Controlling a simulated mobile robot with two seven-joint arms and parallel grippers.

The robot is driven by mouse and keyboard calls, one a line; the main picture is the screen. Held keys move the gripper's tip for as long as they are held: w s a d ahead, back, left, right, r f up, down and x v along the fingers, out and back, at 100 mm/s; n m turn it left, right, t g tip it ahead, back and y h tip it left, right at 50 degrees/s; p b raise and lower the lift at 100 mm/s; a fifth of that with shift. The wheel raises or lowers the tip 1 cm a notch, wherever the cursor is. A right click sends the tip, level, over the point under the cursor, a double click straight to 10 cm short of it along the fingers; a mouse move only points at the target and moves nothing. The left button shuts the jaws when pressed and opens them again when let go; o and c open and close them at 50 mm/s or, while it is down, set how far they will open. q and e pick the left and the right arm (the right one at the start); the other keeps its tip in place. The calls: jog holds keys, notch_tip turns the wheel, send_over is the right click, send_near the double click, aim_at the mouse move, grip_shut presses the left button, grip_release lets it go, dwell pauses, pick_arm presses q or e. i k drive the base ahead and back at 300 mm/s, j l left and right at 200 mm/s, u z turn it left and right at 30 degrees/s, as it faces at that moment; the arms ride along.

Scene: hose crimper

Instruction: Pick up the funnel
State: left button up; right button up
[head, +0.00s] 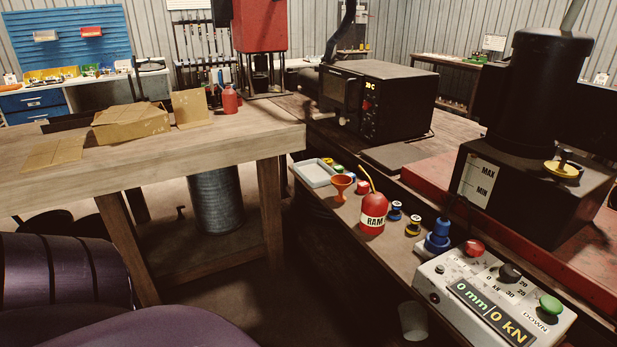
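A small orange funnel (342,187) stands on the narrow low bench (385,236), its wide mouth up. It is just left of a red oil can marked RAM (373,213), with a small red piece (363,187) close behind it. A pale grey tray (315,173) lies behind it to the left. Neither of my grippers shows in the head view, so nothing is seen touching the funnel.
A control box (490,300) with buttons and a display stands at the front right. A wooden table (200,150) holds a cardboard box (131,124). A black oven-like machine (378,98) stands behind.

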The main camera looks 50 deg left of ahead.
aim_at(341, 183)
jog(key=u, duration=1.4)
